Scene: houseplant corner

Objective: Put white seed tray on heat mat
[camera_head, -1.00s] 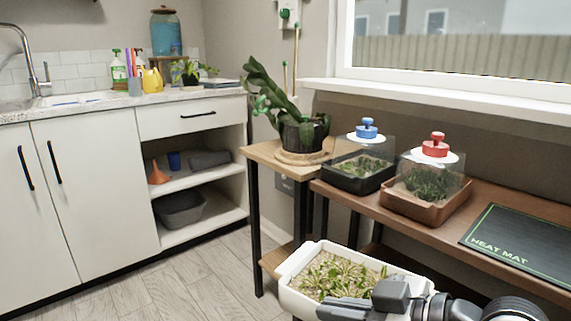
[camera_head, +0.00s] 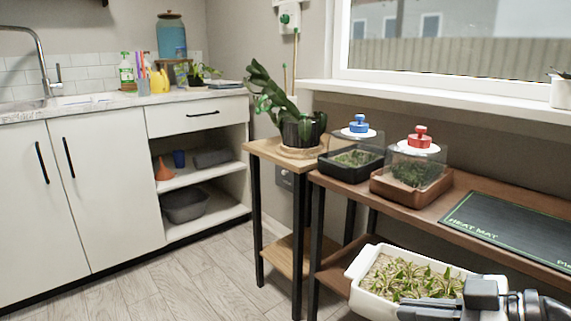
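The white seed tray (camera_head: 356,292), filled with soil and green seedlings, is at the bottom right of the head view, held level in front of the brown bench. My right gripper (camera_head: 432,308) is at its near right side and appears shut on its rim; the contact is partly hidden by the gripper body. The heat mat (camera_head: 510,232), dark with a green border and lettering, lies bare on the right part of the bench, beyond the tray and higher in the picture. Its right end is cut off. My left gripper is not in view.
On the brown bench (camera_head: 425,205) stand a black tray with a blue-knobbed clear dome (camera_head: 350,165) and a brown tray with a red-knobbed dome (camera_head: 410,185), left of the mat. A potted plant (camera_head: 300,130) stands on a wooden stand. Floor at left is clear.

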